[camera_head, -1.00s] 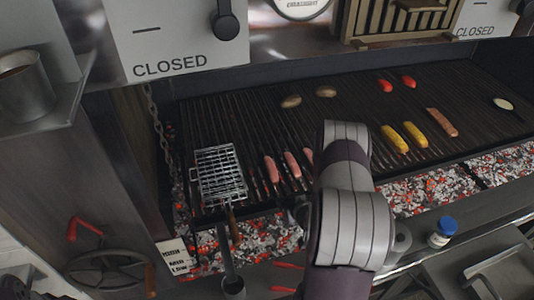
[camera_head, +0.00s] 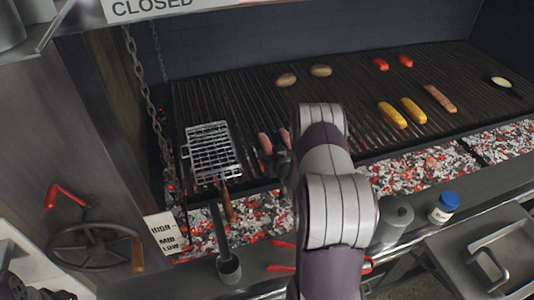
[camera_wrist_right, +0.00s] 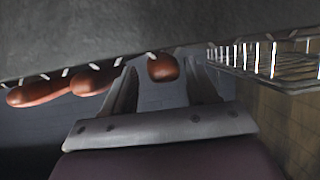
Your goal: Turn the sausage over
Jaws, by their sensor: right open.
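Several things lie on the dark grill grate (camera_head: 240,95), among them a row of reddish-brown sausages. In the head view the left sausage (camera_head: 265,143) and the one beside it (camera_head: 285,137) show; my right arm hides the rest of the row. My right gripper (camera_head: 280,162) is at the near end of these sausages, partly hidden by its arm. In the right wrist view its open fingers (camera_wrist_right: 163,88) stand on either side of one sausage (camera_wrist_right: 163,68), apart from it; two more lie to the left. A dark part at the head view's lower left corner may be my left gripper.
A wire basket (camera_head: 212,150) with a wooden handle lies just left of the sausages. Yellow corn cobs (camera_head: 402,112), a long sausage-like piece (camera_head: 440,98), red items (camera_head: 392,63) and brown ones (camera_head: 303,74) lie farther off. Glowing coals (camera_head: 420,165) line the front.

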